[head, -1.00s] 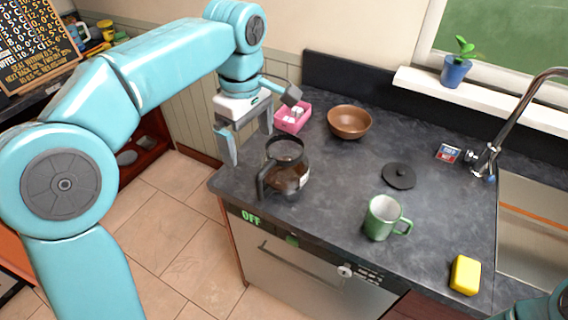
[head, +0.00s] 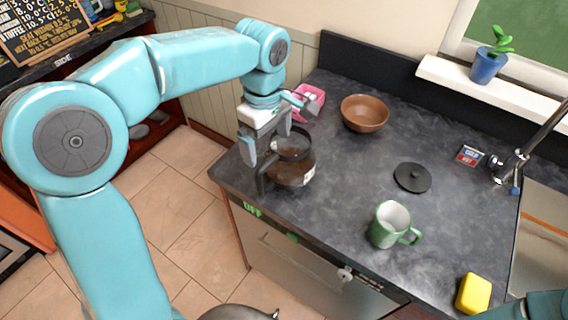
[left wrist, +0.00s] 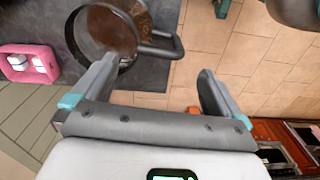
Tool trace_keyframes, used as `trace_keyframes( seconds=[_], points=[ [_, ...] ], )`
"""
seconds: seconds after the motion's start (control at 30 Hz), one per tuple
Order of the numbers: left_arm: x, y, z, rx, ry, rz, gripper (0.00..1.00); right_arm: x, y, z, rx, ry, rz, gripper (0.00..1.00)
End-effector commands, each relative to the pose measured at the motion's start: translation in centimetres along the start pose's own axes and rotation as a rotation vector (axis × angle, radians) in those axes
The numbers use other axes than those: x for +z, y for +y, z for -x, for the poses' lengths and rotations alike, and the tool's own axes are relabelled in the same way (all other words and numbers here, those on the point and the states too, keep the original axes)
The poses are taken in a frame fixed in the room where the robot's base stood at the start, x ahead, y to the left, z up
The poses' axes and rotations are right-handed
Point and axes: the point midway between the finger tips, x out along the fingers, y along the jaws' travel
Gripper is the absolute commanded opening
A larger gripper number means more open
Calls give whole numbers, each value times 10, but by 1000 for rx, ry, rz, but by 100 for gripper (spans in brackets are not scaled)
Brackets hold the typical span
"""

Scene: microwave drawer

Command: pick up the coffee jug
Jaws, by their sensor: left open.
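The coffee jug (head: 294,170) is glass with a dark rim and dark handle and holds brown contents. It stands upright near the counter's left edge, its handle toward the front left. My left gripper (head: 266,142) is open just behind and above the jug, fingers pointing down. In the left wrist view the jug (left wrist: 112,30) is at the top, partly behind one finger. Its handle (left wrist: 172,45) lies ahead of the gap between the open fingertips (left wrist: 158,70). Nothing is held. My right gripper is out of view.
On the dark counter (head: 340,200) are a pink box (head: 313,98), a brown bowl (head: 364,113), a black lid (head: 412,177), a green mug (head: 390,226) and a yellow sponge (head: 474,294). A faucet (head: 530,150) and sink are at right. Tiled floor lies left.

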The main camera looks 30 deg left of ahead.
Motion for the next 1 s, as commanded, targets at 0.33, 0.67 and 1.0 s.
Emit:
trace_keyframes(
  seconds=[0.33, 0.67, 1.0],
  points=[
    [-2, 0, -37, -5, 0, 1, 100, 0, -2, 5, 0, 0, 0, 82],
    [-5, 2, -79, -2, 0, 0, 100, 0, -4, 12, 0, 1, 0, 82],
    [-5, 2, -79, -1, 0, -1, 54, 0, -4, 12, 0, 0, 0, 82]
  ],
)
